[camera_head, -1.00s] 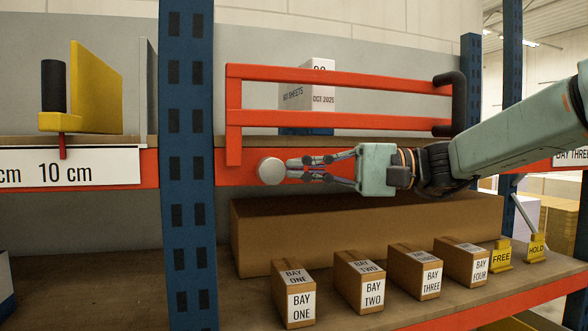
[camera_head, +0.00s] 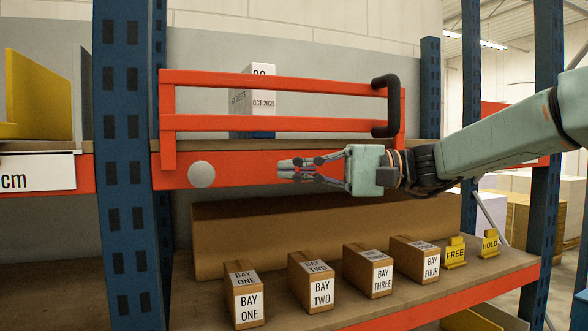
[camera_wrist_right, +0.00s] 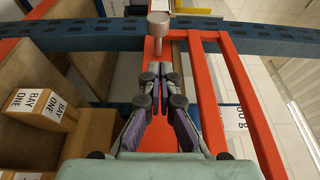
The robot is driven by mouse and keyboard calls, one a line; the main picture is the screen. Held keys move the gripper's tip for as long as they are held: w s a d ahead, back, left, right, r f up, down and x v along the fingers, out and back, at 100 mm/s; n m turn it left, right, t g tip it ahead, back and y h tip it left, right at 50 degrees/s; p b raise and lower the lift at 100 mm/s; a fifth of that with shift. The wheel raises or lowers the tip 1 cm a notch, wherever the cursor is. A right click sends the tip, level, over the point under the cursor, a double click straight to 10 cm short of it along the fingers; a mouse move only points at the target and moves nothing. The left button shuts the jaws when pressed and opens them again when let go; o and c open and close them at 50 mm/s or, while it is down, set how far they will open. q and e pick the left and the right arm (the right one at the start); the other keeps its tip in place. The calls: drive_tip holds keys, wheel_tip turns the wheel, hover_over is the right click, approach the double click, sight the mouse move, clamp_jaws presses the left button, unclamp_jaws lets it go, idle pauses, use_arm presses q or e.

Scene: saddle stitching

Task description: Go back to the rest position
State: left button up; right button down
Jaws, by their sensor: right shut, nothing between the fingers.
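My right gripper (camera_head: 292,170) is shut and empty in front of the red shelf beam (camera_head: 235,172). Its fingertips point left toward a round grey knob (camera_head: 201,174), with a clear gap between them. In the right wrist view the gripper (camera_wrist_right: 161,72) has its fingertips together, and the knob (camera_wrist_right: 160,24) shows beyond them. My left gripper is in neither view.
A red rail gate (camera_head: 280,123) with a black handle (camera_head: 386,105) stands above the beam, a white box (camera_head: 262,102) behind it. Boxes labelled BAY ONE (camera_head: 248,303) to BAY FOUR and yellow FREE (camera_head: 455,254) and HOLD (camera_head: 489,245) signs stand on the lower shelf. A blue upright (camera_head: 123,170) is at left.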

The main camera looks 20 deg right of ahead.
drive_tip(key=w+d+f+m+t+h+b, duration=0.1)
drive_tip(key=w+d+f+m+h, duration=0.3)
drive_tip(key=f, duration=0.6)
drive_tip(key=w+a+f+m+t+h, duration=0.1)
drive_tip(key=w+f+h, duration=0.1)
drive_tip(key=f+h, duration=0.6)
drive_tip(key=s+d+f+n+g+h+b, duration=0.1)
drive_tip(key=s+d+f+h+b, duration=0.15)
drive_tip(key=f, duration=1.25)
drive_tip(key=s+d+f+h+b, duration=0.2)
drive_tip(key=s+d+f+b, duration=0.15)
drive_tip(key=f, duration=1.05)
drive_tip(key=s+a+f+n+g+h+b, duration=0.1)
drive_tip(key=s+f+n+b, duration=0.15)
drive_tip(key=s+f, duration=0.5)
drive_tip(key=s+a+f+n+b, duration=0.1)
drive_tip(key=s+f+n+b, duration=0.2)
drive_tip(key=f, duration=0.8)
drive_tip(key=s+a+f+n+g+b, duration=0.1)
drive_tip(key=s+f+b, duration=0.3)
drive_tip(key=s+f, duration=0.5)
drive_tip(key=s+a+f+g+b, duration=0.2)
drive_tip(key=s+f+g+b, duration=0.2)
drive_tip(key=s+f, duration=0.5)
drive_tip(key=s, duration=0.6)
drive_tip(key=shift+s+f+n+g+b, duration=0.25)
drive_tip(key=shift+n+g+b, duration=0.05)
drive_tip(key=shift+n, duration=0.05)
